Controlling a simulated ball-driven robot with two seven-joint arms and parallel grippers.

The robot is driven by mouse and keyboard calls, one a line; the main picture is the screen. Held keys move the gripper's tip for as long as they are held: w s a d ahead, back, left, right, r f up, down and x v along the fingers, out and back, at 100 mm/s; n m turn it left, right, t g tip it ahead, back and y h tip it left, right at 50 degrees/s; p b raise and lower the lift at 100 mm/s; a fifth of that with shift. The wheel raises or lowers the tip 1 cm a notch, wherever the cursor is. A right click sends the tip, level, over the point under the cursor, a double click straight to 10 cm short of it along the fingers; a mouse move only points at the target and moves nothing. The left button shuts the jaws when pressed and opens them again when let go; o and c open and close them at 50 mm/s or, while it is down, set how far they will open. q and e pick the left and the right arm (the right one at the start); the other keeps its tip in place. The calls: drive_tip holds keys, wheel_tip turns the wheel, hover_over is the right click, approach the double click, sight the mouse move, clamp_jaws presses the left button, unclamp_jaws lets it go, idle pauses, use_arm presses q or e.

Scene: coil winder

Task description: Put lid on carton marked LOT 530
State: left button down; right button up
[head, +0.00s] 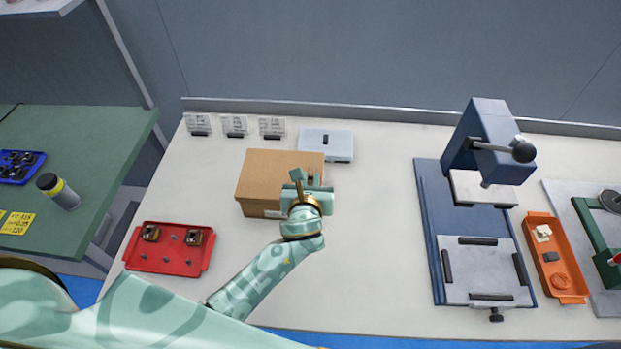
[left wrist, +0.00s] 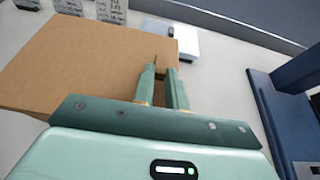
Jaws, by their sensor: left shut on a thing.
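A brown cardboard carton (head: 262,205) stands on the white table, left of centre, with a small pale label low on its front side. Its top is covered by a flat brown lid (head: 275,168), which also fills the left of the left wrist view (left wrist: 80,60). My left gripper (head: 308,186) is at the right edge of the lid, its fingers (left wrist: 163,78) shut on that edge. Whether the lid rests fully on the carton cannot be told. The label's writing is too small to read. My right gripper is not in view.
A pale box with a black knob (head: 340,153) stands behind the carton. Several clear labelled holders (head: 234,127) line the back. A red tray (head: 160,265) is at front left. A blue press (head: 430,240) and orange tray (head: 545,275) are at right. Table between carton and press is clear.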

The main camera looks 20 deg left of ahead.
use_arm(q)
drive_tip(key=shift+r+p, duration=0.1)
drive_tip(key=shift+p, duration=0.55)
idle(0.8)
idle(0.7)
drive_tip(key=shift+f, duration=1.05)
idle(0.8)
drive_tip(key=c, duration=0.9)
unclamp_jaws()
drive_tip(key=shift+o, duration=0.2)
drive_tip(key=shift+r, duration=0.1)
wheel_tip(320, 180, up, 7)
drive_tip(key=p, duration=0.7)
drive_tip(key=shift+p, duration=0.35)
